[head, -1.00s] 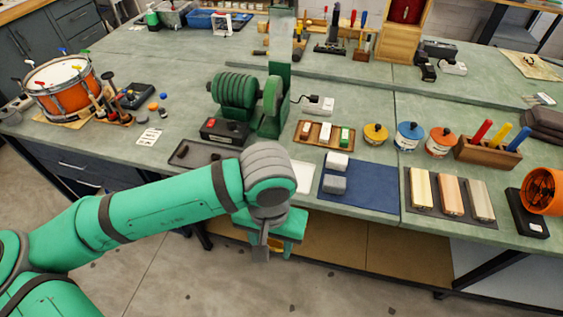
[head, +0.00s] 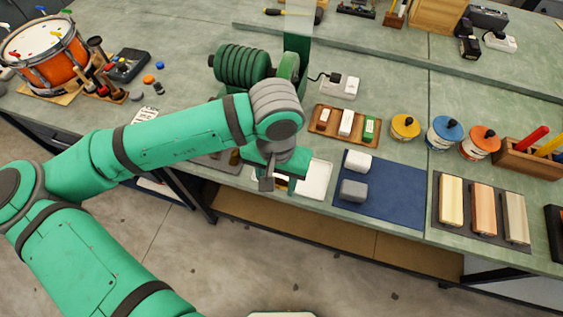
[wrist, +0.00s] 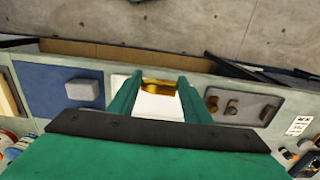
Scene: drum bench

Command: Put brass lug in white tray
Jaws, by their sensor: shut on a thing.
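The brass lug (wrist: 158,84) is pinched between the two green fingers of my gripper (wrist: 158,80) in the wrist view. It is a small, shiny gold piece. The white tray (head: 316,181) lies near the bench's front edge, just right of my gripper in the head view, partly hidden by it. In the wrist view the tray (wrist: 158,106) shows behind and below the lug, between the fingers. The lug is apart from the tray's floor as far as I can see; its exact height is unclear. In the head view my wrist mostly hides the lug.
A dark tray with a few small parts (wrist: 242,106) lies on one side of the white tray. A blue mat (head: 388,190) with two grey-white blocks (head: 355,175) lies on the other. The green machine (head: 245,68) stands behind my arm.

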